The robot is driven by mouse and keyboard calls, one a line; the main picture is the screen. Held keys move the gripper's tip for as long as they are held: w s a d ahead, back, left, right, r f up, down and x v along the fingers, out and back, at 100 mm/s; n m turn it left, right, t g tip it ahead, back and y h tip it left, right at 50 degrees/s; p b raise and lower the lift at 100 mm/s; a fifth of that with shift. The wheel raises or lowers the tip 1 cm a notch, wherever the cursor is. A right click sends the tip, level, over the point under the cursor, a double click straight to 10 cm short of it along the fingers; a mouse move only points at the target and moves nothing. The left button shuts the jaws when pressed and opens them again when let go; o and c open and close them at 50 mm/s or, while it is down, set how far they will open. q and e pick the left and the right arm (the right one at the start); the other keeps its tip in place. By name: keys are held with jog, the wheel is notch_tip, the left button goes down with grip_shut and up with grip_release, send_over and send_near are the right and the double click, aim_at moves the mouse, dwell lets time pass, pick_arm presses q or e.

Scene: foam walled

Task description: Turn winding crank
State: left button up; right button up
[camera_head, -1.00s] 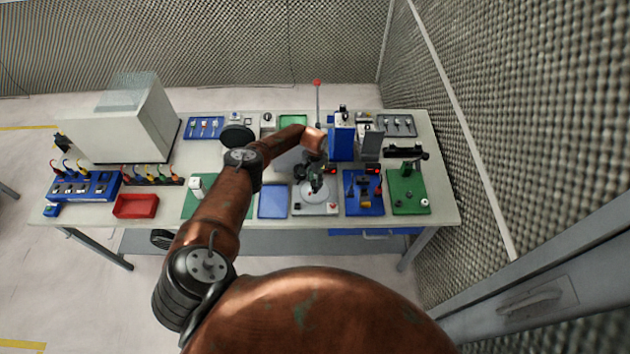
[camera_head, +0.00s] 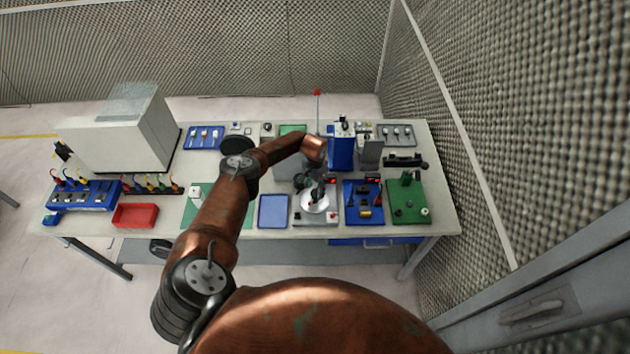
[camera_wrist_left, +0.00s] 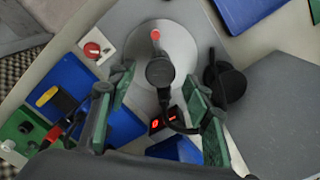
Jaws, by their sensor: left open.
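A round silver disc (camera_wrist_left: 178,45) sits on a grey station with a red digital display (camera_wrist_left: 163,120). It looks like the winding station. A dark round-ended part (camera_wrist_left: 160,72) stands over the disc, and a small red-orange tip (camera_wrist_left: 155,35) shows beyond it. I cannot tell how these parts join. My left gripper (camera_wrist_left: 158,80) is open, its green-padded fingers on either side of the dark part, with no clear contact. In the head view my left gripper (camera_head: 312,188) is above the disc (camera_head: 318,204) and partly hides it. My right gripper is not in view.
A red knob (camera_wrist_left: 92,50) is on the station's corner. A blue board with parts (camera_head: 364,215) and a green board (camera_head: 408,212) lie to the right in the head view. A blue tray (camera_head: 273,211) lies to the left. A blue block (camera_head: 340,155) stands behind.

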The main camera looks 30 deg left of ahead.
aim_at(315, 192)
pick_arm(q)
notch_tip(315, 192, up, 11)
dwell(0.3)
jog(key=shift+f, duration=0.15)
